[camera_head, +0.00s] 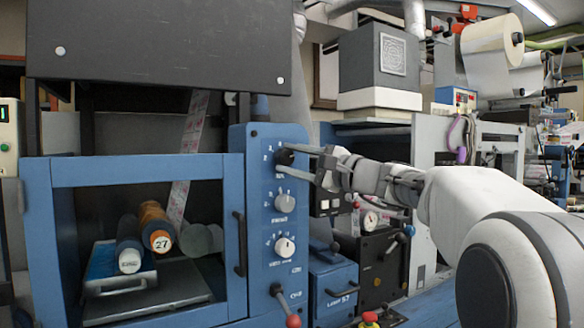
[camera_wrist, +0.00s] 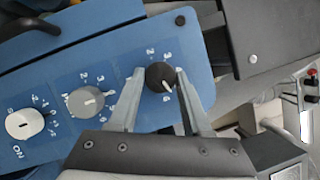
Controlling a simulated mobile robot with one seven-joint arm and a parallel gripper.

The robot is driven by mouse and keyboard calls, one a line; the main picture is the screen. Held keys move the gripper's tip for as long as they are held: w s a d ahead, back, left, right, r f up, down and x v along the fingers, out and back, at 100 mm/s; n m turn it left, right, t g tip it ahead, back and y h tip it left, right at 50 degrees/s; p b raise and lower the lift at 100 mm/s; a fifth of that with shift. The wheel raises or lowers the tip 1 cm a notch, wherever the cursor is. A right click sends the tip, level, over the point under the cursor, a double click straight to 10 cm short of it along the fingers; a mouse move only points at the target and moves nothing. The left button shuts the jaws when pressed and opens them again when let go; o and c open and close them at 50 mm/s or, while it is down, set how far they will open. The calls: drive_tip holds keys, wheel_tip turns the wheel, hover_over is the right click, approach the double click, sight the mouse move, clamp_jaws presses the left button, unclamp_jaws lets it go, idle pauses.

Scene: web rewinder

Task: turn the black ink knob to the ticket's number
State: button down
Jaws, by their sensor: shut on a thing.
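The black knob (camera_head: 284,157) sits at the top of the blue control panel (camera_head: 262,215). It also shows in the wrist view (camera_wrist: 159,75), with a white pointer mark toward the lower right and small printed numbers around it. The exact number it points at is hard to read. My gripper (camera_head: 290,161) reaches in from the right. In the wrist view, its two fingers (camera_wrist: 160,80) stand on either side of the black knob, shut on it. I cannot make out a ticket with a readable number in either view.
Below the black knob are a grey knob (camera_head: 285,203) and a white knob (camera_head: 284,247). A red-tipped lever (camera_head: 292,320) stands under them. Left is a blue-framed door with a black handle (camera_head: 239,243); behind it are rolls, one labelled 27 (camera_head: 158,232).

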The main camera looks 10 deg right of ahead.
drive_tip(key=shift+f+m+t+b, duration=0.1)
drive_tip(key=shift+m+t+b, duration=0.25)
drive_tip(key=shift+m, duration=0.35)
drive_tip(key=shift+a+m, duration=0.1)
drive_tip(key=shift+m, duration=0.2)
drive_tip(key=shift+c, duration=1.7)
unclamp_jaws()
drive_tip(key=v, duration=1.7)
drive_tip(key=shift+s+p, duration=0.2)
drive_tip(key=shift+p, duration=0.1)
